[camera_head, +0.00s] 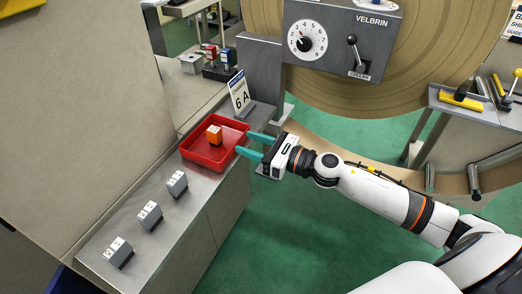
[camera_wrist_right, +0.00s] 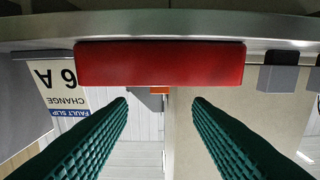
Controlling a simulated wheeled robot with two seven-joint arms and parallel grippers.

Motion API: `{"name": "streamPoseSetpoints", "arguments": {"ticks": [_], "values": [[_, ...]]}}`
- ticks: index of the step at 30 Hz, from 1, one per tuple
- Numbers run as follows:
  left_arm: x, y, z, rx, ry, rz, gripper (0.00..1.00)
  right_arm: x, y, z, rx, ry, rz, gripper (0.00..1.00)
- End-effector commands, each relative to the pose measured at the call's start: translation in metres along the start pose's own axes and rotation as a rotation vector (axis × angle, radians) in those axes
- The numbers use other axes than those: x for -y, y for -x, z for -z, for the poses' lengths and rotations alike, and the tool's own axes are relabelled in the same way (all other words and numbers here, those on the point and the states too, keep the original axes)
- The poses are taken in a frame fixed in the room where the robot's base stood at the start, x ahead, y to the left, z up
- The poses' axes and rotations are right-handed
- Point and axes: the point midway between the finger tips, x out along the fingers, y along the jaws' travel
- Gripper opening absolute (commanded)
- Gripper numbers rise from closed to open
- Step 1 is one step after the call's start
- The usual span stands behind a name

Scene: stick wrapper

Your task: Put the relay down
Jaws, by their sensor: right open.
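An orange relay (camera_head: 214,134) with a pale top sits inside the red tray (camera_head: 204,158) on the metal counter. A sliver of orange, likely the same relay (camera_wrist_right: 159,90), shows past the tray's edge in the right wrist view; the rest is hidden by the tray (camera_wrist_right: 160,63). My right gripper (camera_head: 245,143) is open and empty, its teal fingers just right of the tray and pointing at it. Its two fingers (camera_wrist_right: 160,101) stand wide apart in the right wrist view with nothing between them. My left gripper is not in view.
Three grey relays (camera_head: 150,214) stand along the counter in front of the tray. A "6 A" sign (camera_head: 238,93) stands behind the tray. A grey panel with a dial (camera_head: 306,36) and lever is at the back. Open green floor (camera_head: 300,225) lies right of the counter.

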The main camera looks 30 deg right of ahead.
Motion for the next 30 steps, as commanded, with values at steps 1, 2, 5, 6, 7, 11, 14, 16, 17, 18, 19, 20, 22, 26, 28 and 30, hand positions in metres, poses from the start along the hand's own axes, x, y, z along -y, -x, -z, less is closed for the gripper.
{"name": "streamPoseSetpoints", "arguments": {"ticks": [1, 2, 5, 6, 7, 11, 14, 16, 17, 18, 19, 20, 22, 26, 28, 30], "values": [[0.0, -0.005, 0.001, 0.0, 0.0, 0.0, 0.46, 0.0, 0.008, -0.004, 0.002, -0.002, -0.001, 0.46], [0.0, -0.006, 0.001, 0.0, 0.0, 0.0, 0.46, 0.0, 0.012, -0.003, 0.002, -0.002, -0.002, 0.46], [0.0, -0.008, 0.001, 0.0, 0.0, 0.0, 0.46, 0.0, 0.021, -0.002, 0.001, -0.003, 0.0, 0.46], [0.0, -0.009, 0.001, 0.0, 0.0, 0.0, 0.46, 0.0, 0.024, -0.002, 0.0, -0.003, 0.0, 0.46], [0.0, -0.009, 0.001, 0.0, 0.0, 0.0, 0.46, 0.0, 0.025, -0.001, 0.0, -0.002, 0.0, 0.46], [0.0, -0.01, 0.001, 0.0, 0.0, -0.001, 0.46, 0.0, 0.029, 0.0, -0.001, -0.001, 0.0, 0.46], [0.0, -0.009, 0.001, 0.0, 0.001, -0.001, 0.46, 0.0, 0.029, 0.001, -0.001, 0.0, 0.0, 0.46], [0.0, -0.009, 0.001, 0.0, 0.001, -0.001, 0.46, 0.0, 0.029, 0.001, -0.001, -0.001, 0.0, 0.46], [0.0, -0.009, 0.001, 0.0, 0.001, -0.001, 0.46, 0.0, 0.029, 0.0, -0.001, -0.003, -0.001, 0.46], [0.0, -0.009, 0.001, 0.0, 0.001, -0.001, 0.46, -0.002, 0.029, -0.002, 0.001, -0.016, -0.007, 0.46], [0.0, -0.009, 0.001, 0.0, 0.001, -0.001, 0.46, -0.005, 0.029, -0.006, 0.004, -0.038, -0.018, 0.46], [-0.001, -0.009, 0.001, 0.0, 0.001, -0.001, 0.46, -0.01, 0.03, -0.013, 0.008, -0.076, -0.036, 0.46], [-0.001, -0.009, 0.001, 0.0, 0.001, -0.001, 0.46, -0.028, 0.033, -0.04, 0.023, -0.223, -0.107, 0.46], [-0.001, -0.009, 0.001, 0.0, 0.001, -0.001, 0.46, -0.068, 0.054, -0.138, 0.048, -0.7, -0.342, 0.46], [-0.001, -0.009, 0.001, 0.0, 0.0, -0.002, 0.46, -0.079, 0.077, -0.205, 0.045, -0.996, -0.504, 0.46], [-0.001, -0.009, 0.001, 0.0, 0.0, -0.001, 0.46, -0.078, 0.105, -0.271, 0.028, -1.272, -0.67, 0.46]]}}
